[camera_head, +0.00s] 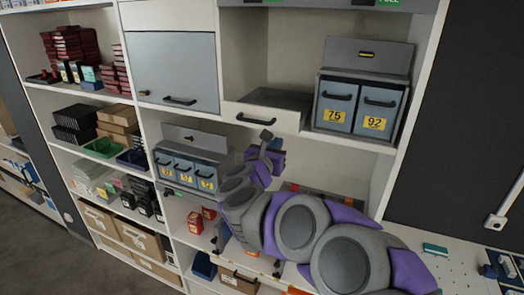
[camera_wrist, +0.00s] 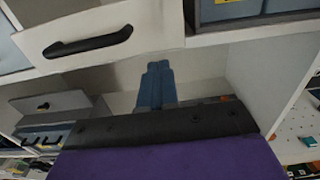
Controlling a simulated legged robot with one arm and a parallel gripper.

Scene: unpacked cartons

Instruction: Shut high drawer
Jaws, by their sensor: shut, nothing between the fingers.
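The high drawer (camera_head: 286,120) is white with a black bar handle and stands pulled out of the tall shelf unit, its grey inside showing from above. In the wrist view its white front (camera_wrist: 150,22) and black handle are at the upper left. My gripper (camera_head: 267,136) is just below the drawer front, near the handle's right end in the head view. In the wrist view my gripper (camera_wrist: 156,85) has its two blue-grey fingers together and empty, pointing at the space under the drawer. No contact with the drawer is visible.
A grey case with bins marked 75 and 92 (camera_head: 359,105) stands right of the drawer. A closed grey flap door (camera_head: 172,70) is at left. A similar bin case (camera_head: 190,160) sits lower left. A white pegboard (camera_head: 460,265) is at lower right.

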